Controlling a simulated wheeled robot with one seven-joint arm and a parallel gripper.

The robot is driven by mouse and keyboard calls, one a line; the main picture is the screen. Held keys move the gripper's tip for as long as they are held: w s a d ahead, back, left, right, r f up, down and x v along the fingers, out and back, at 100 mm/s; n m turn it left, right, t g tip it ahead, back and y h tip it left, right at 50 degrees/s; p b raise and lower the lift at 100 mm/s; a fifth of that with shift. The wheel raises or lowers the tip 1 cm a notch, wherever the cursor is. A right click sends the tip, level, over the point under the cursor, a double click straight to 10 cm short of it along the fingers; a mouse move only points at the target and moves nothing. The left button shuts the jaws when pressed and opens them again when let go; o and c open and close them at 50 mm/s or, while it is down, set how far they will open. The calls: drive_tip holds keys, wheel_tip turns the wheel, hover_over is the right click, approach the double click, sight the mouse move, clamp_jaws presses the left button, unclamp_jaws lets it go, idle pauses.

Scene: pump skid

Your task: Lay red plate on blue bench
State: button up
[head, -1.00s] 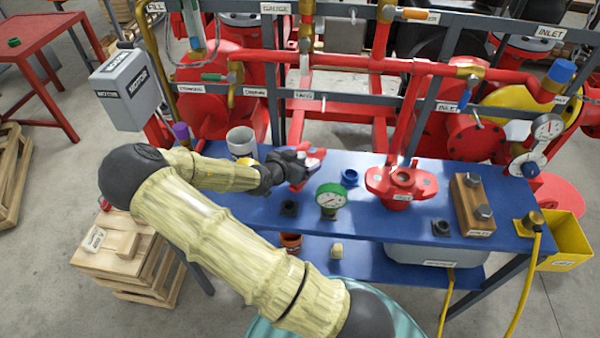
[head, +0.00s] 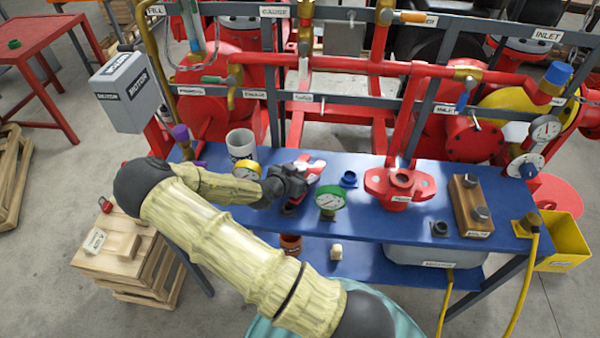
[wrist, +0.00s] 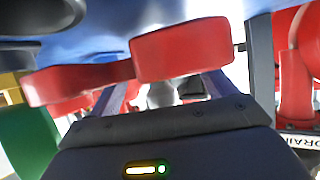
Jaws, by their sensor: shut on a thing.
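The blue bench (head: 345,215) stretches across the middle of the head view. My gripper (head: 297,182) is over its left half, shut on the red plate (head: 313,170). In the head view only part of the plate shows beyond my dark fingers. In the wrist view the red plate (wrist: 183,50) shows as two red blocks across the jaws, with the blue bench surface (wrist: 110,38) close behind. The plate is low over the bench; I cannot tell whether it touches.
A green-rimmed gauge (head: 330,200) stands just right of my gripper. A white pot (head: 241,144) and a yellow-rimmed gauge (head: 247,171) are to its left. A blue fitting (head: 348,179), a red flanged part (head: 399,186) and a wooden block (head: 466,208) stand further right.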

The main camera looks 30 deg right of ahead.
drive_tip(key=shift+f+b, duration=0.55)
drive_tip(key=shift+f, duration=0.05)
drive_tip(key=o, duration=1.3)
drive_tip(key=shift+r, duration=0.1)
drive_tip(key=shift+r+p, duration=0.5)
drive_tip(key=shift+p, duration=0.05)
drive_tip(key=v, duration=1.2)
